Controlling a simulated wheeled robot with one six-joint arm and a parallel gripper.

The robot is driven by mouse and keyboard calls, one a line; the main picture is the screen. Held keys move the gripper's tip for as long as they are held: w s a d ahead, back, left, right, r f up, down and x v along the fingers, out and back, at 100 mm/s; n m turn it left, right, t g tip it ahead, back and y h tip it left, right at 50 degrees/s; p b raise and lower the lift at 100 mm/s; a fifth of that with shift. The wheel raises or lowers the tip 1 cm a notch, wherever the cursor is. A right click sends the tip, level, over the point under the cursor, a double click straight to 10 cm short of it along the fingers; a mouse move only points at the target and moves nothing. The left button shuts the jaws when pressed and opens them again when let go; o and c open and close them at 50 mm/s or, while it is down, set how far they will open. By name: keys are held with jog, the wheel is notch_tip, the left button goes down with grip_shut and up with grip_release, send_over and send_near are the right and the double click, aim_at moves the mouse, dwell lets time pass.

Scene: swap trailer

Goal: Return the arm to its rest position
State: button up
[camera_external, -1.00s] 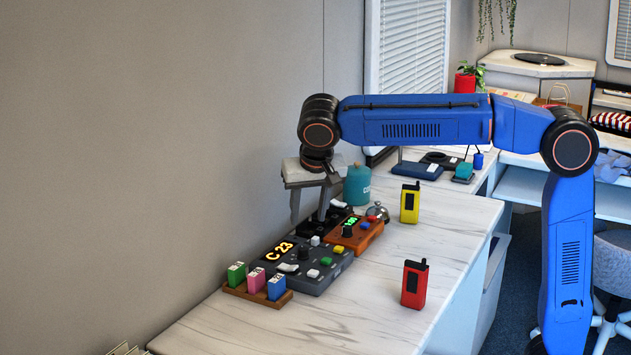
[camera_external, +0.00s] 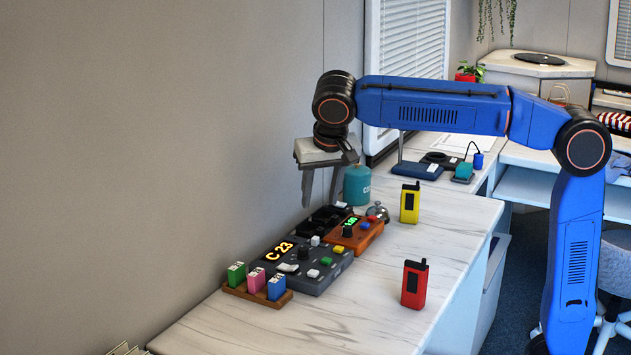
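My blue arm (camera_external: 430,105) reaches from the right across the marble-topped counter (camera_external: 375,295). Its end is raised over the far left part, near the wall. My gripper (camera_external: 319,203) points down with its two grey fingers apart and nothing between them. It hangs above the black holder (camera_external: 322,220) behind the grey control panel, and in the picture just left of the teal canister (camera_external: 357,186).
A yellow radio (camera_external: 410,203) and a red radio (camera_external: 414,284) stand upright on the counter's right side. An orange box (camera_external: 355,234) and a silver bell (camera_external: 377,212) sit near the gripper. A wooden rack (camera_external: 258,290) holds coloured blocks.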

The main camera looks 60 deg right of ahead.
jog(key=s+d+f+n+y, duration=0.15)
jog(key=s+d+f, duration=0.3)
jog(key=s, duration=0.55)
jog(key=s+d+f+n, duration=0.35)
jog(key=s+d, duration=0.25)
jog(key=s, duration=0.4)
jog(key=s+d+f+n+t+y, duration=0.1)
jog(key=s+d+f+n, duration=0.1)
jog(key=s+f, duration=1.3)
jog(key=shift+s+n+t, duration=0.25)
jog(key=shift+n+t, duration=0.05)
jog(key=shift+n, duration=0.5)
jog(key=shift+y, duration=0.25)
